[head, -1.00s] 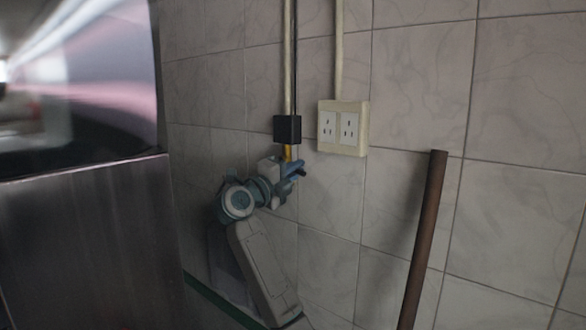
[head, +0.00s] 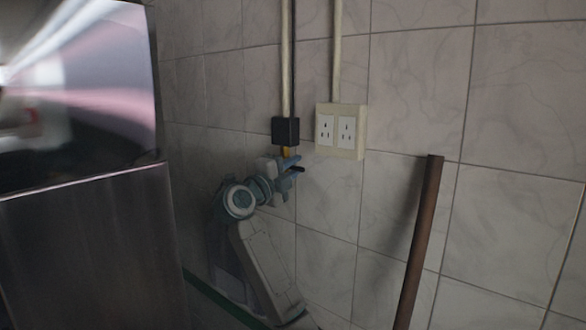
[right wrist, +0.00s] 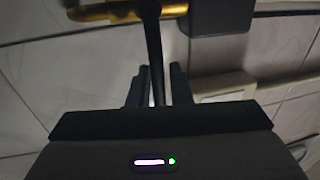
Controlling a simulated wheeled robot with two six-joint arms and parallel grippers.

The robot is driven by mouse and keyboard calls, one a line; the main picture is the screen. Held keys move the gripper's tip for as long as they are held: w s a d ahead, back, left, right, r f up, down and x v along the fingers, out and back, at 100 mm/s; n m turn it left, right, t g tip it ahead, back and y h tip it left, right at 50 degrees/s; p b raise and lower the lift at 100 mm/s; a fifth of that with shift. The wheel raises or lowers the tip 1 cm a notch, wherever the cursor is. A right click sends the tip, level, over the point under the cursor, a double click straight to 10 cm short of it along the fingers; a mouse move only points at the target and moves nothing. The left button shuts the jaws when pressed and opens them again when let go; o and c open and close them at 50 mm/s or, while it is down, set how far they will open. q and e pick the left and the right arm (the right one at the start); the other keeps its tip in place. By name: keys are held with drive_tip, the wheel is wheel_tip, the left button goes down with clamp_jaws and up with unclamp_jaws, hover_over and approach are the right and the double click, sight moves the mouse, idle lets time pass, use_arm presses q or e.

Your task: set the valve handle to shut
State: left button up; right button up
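A yellow pipe piece (head: 288,152) shows below a black box on the tiled wall in the head view; the same yellow pipe (right wrist: 105,13) crosses the top of the right wrist view. A dark, thin valve handle (right wrist: 153,45) stands out crosswise from this yellow pipe and reaches down between my right fingers. My right gripper (head: 291,169) is just below the box, its fingers slightly apart. In the right wrist view, the right gripper (right wrist: 159,85) has a finger on each side of the handle, with a narrow gap; firm contact cannot be told. My left gripper is out of view.
The black box (head: 285,130) joins pipes running up the wall. A cream outlet plate (head: 340,131) is right of it. A brown rod (head: 419,240) slants at the right. A steel cabinet (head: 85,250) fills the left.

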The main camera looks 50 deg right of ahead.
drive_tip(key=shift+o, duration=0.6)
drive_tip(key=shift+a+f+b, duration=0.2)
drive_tip(key=shift+a+b, duration=0.1)
drive_tip(key=b+v, duration=0.3)
drive_tip(key=v, duration=0.3)
drive_tip(key=shift+a, duration=0.4)
